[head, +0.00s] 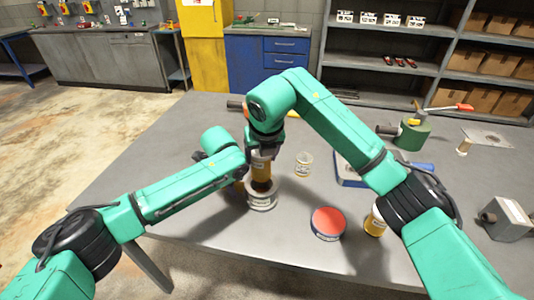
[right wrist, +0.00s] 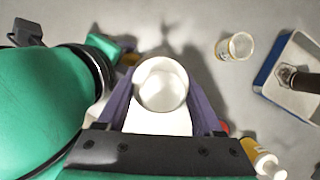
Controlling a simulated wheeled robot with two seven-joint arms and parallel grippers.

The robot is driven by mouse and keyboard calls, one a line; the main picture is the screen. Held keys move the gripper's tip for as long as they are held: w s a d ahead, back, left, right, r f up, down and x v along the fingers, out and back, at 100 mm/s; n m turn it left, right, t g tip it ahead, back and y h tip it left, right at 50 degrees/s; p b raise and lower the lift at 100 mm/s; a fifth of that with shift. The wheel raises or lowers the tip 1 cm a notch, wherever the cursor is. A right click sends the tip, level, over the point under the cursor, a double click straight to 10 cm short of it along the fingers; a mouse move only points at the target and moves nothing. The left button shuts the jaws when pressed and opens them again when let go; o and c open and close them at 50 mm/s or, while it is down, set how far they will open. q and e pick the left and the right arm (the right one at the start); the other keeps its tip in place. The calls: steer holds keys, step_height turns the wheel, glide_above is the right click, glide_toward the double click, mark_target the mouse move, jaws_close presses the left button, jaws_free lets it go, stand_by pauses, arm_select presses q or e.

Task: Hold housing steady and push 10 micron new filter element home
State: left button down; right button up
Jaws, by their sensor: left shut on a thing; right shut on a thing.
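The filter element (head: 262,168), an amber cylinder, stands upright at the housing (head: 262,201), a short grey cylinder with a white label on the table. My right gripper (head: 262,148) is shut on the element from above. In the right wrist view a round white end of the element (right wrist: 160,88) shows between the two fingers. My left gripper (head: 242,181) is low at the left side of the housing and shut on it; its fingertips are largely hidden. How deep the element sits in the housing I cannot tell.
A small labelled jar (head: 304,164) stands right of the housing. A red-topped tin (head: 328,222) and an amber bottle (head: 375,223) stand nearer the front. The table's left is clear.

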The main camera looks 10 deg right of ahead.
mark_target(262, 178)
steer(key=shift+s+f, duration=0.1)
steer(key=shift+f, duration=0.95)
steer(key=shift+f, duration=2.75)
steer(key=o, duration=1.6)
steer(key=shift+f, duration=0.1)
steer(key=shift+c, duration=0.2)
steer(key=shift+d+f, duration=0.1)
steer(key=r, duration=0.8)
steer(key=shift+w+d+r, duration=0.15)
steer(key=shift+w+r, duration=0.05)
steer(key=shift+r, duration=0.1)
steer(key=s+d+r+m, duration=0.1)
steer(key=d+r, duration=0.3)
steer(key=d, duration=0.7)
steer(key=s+d+r+m+h, duration=0.1)
steer(key=s+d+r, duration=0.3)
steer(key=d, duration=0.8)
steer(key=shift+s+d+r+m, duration=0.35)
steer(key=shift+r+m, duration=0.25)
steer(key=shift+r, duration=0.1)
